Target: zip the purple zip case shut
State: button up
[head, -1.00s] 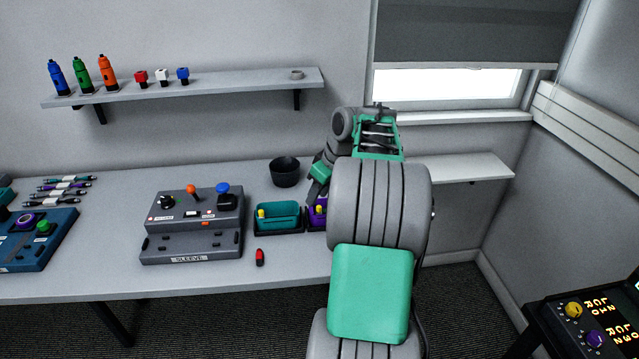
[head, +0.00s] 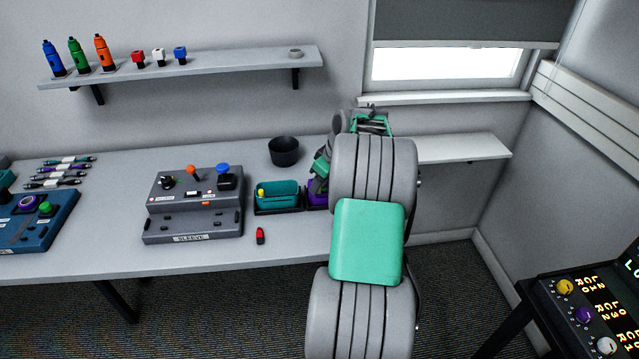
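The purple zip case (head: 316,200) stands on the table to the right of the teal case. Only a narrow strip of its left side shows, and my arm covers the rest. My gripper (head: 318,187) is low over the visible left part of the purple case, at or just above its top. I cannot tell whether it touches the case. Its fingertips are too small and hidden to show whether they are open or hold anything. The purple case's zip and pull are hidden.
The teal case (head: 277,194) with a yellow pull is just left of the purple one. A black cup (head: 284,151) stands behind. A grey control box (head: 195,205) is to the left, and a small red object (head: 260,236) lies near the front edge.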

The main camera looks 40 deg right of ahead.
grip_shut()
dwell(1.1)
